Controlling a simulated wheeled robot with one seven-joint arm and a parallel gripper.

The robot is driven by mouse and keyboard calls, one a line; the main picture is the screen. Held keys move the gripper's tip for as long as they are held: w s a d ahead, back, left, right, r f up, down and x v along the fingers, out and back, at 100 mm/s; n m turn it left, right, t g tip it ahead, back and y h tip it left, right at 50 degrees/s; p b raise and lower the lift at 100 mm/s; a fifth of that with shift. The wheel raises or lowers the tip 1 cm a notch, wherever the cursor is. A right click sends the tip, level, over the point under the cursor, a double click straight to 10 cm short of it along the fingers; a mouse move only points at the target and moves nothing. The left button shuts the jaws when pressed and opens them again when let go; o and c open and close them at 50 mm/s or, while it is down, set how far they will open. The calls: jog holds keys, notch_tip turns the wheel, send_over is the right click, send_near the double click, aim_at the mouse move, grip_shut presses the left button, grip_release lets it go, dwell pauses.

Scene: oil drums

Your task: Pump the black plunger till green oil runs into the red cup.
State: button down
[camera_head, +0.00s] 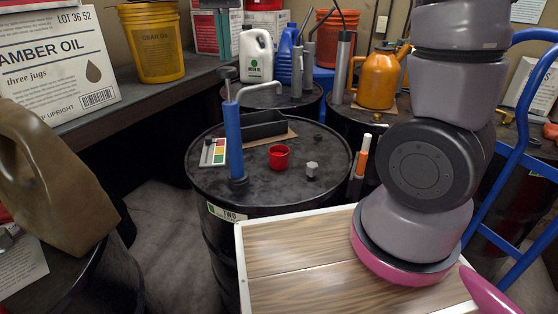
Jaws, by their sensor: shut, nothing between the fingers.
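A blue hand pump (234,140) stands upright on the black drum (222,190) labelled TWO. Its black plunger knob (228,73) sits on a thin rod raised above the pump body. A pale curved spout (258,88) reaches right from the pump's top. The small red cup (279,156) stands on the drum lid, right of the pump, below the spout end in the picture. I cannot tell whether it is exactly under the spout. No green oil shows at the spout. My arm rises at right and leaves the top edge; my gripper is out of view.
A black tray (264,124), a colour card (213,151) and a small metal cap (312,170) share the drum lid. Behind stand a white jug (257,58) and an orange oil can (377,80). A brown jug (50,180) is at left, a blue hand truck (512,160) at right.

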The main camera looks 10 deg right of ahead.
jog(key=shift+r, duration=0.3)
jog(key=shift+r, duration=0.15)
notch_tip(320, 180, up, 5)
jog(key=shift+f, duration=0.15)
dwell(0.3)
jog(key=s+d+m+t+y, duration=0.1)
jog(key=s+d+t, duration=0.2)
jog(key=s+d, duration=0.3)
jog(key=s+d+m+t+y, duration=0.1)
jog(key=s+d+t, duration=0.3)
jog(key=d, duration=1.2)
jog(key=shift+s+d+r+m, duration=0.3)
jog(key=shift+s+d+r, duration=0.1)
jog(key=shift+s, duration=0.7)
